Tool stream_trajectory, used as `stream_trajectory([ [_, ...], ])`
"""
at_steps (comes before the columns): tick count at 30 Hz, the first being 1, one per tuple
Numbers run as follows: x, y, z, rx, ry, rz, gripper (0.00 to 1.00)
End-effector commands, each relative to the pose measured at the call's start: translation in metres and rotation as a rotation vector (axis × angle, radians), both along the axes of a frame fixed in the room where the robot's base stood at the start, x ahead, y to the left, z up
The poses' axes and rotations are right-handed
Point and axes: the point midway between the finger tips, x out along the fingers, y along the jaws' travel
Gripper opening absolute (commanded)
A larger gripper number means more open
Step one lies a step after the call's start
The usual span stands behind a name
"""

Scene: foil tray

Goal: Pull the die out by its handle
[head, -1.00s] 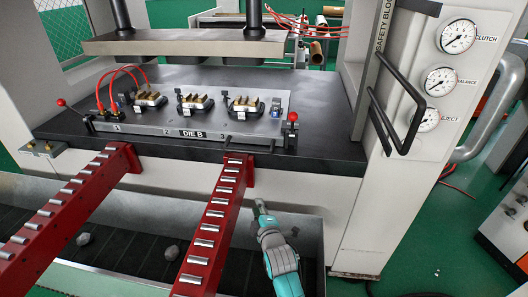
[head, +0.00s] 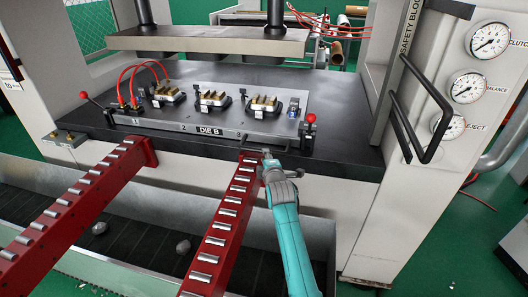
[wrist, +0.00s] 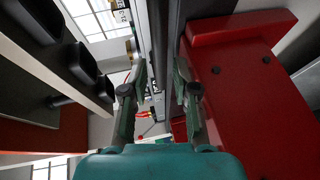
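The die (head: 160,126), a grey plate marked DIE B with three numbered stations, lies flat on the dark press bed (head: 335,130). My gripper (head: 266,157) is at the bed's front edge, below the die's right front part and beside the right red roller arm. In the wrist view my gripper (wrist: 158,75) has its two fingers apart, with a dark strip running up between them. I cannot tell whether that strip is the handle or the bed edge.
Two red roller arms, left (head: 75,200) and right (head: 226,225), reach out from the bed. Red-knobbed levers stand at the die's left (head: 84,95) and right (head: 310,118). Red hoses (head: 138,72) join the die's left end. The upper press plate (head: 210,42) hangs above.

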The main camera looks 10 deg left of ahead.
Motion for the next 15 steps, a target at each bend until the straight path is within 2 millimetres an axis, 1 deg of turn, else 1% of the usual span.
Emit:
stream_trajectory([
  [1, 0.007, 0.003, 0.000, 0.000, -0.001, 0.000, 0.29],
  [6, 0.026, 0.010, -0.005, 0.000, 0.001, 0.000, 0.29],
  [10, 0.037, 0.014, -0.007, 0.001, 0.001, 0.000, 0.29],
  [15, 0.046, 0.017, -0.009, 0.001, 0.000, 0.000, 0.29],
])
